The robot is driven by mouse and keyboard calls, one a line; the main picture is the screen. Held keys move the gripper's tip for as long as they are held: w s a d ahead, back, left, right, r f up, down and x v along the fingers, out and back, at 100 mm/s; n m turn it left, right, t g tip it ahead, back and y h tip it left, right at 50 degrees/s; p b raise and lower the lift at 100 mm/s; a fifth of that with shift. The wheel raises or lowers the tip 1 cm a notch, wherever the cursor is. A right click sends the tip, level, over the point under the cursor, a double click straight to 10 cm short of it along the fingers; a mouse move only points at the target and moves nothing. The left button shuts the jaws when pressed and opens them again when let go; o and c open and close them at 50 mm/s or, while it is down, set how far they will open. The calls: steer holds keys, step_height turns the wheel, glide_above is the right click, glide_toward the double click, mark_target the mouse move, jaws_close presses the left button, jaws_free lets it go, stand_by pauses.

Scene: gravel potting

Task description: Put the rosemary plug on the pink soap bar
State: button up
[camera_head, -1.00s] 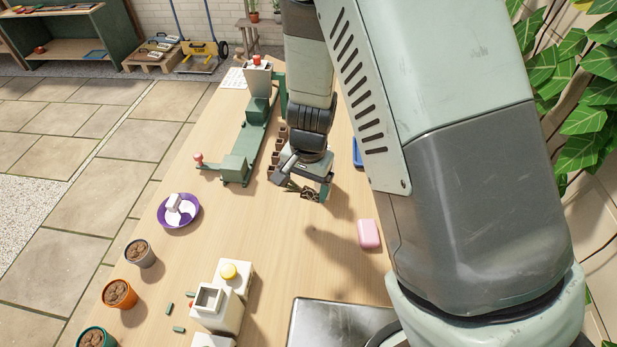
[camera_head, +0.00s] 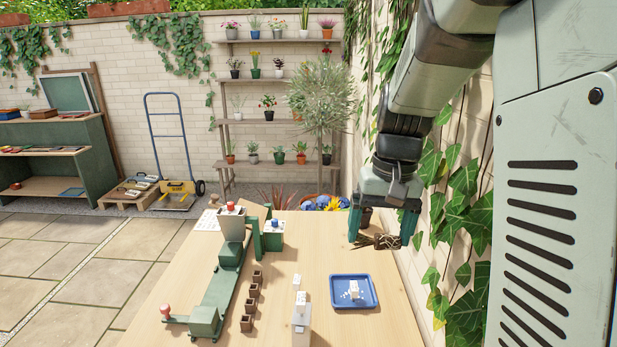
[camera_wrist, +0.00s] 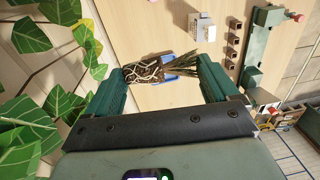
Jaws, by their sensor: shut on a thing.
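My gripper (camera_head: 382,236) is at the right of the picture, above the far right part of the table. It is shut on the rosemary plug (camera_head: 388,242), a dark brown root ball with pale roots and thin leaves pointing left. In the wrist view the plug (camera_wrist: 150,71) lies sideways between the two green fingers, its leafy end toward the right finger. The plug hangs in the air, clear of the table. The pink soap bar is not in either current view.
A blue tray (camera_head: 373,303) with a white item lies on the table (camera_head: 285,262) below my gripper. Several small brown pots (camera_head: 252,291) stand in a row by a green machine (camera_head: 222,282). A white device (camera_head: 300,323) stands nearer. Ivy (camera_head: 462,215) hangs close on the right.

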mark_target(381, 235)
steer(key=shift+d+r, duration=0.2)
steer(key=shift+r, duration=0.5)
step_height(381, 235, up, 4)
steer(key=shift+a+r, duration=0.1)
steer(key=shift+r, duration=0.1)
steer(key=s+a+m, duration=0.1)
steer(key=s+a, duration=0.1)
steer(key=a, duration=2.1)
steer(key=f, duration=3.8)
steer(key=shift+s+d+f, duration=0.1)
steer(key=shift+d+f, duration=0.15)
steer(key=shift+d, duration=0.15)
steer(key=shift+f, duration=0.15)
